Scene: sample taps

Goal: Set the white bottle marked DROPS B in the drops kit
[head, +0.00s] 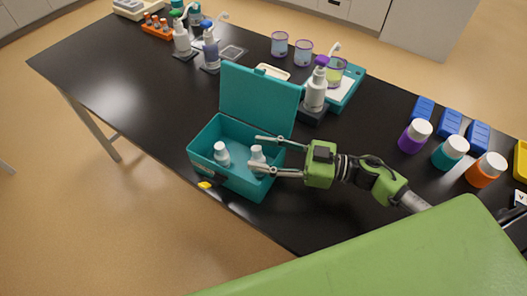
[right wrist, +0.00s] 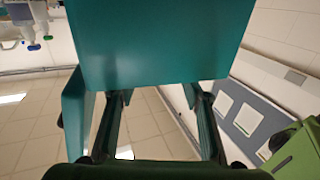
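The drops kit (head: 228,178) is a teal box with its lid (head: 260,98) standing open at the back. Two small white bottles stand inside: one on the left (head: 221,154) and one on the right (head: 257,155). I cannot read their labels, so I cannot tell which is DROPS B. My right gripper (head: 254,153) reaches over the box's right side, its fingers spread on either side of the right bottle's top. In the right wrist view its fingers (right wrist: 155,97) are apart, with no bottle visible between them and a teal panel (right wrist: 150,40) ahead. My left gripper is out of view.
Purple, teal and orange jars (head: 450,152) stand at the right. A yellow piece (head: 205,185) sits at the box's front. The black table (head: 120,75) is clear left of the box.

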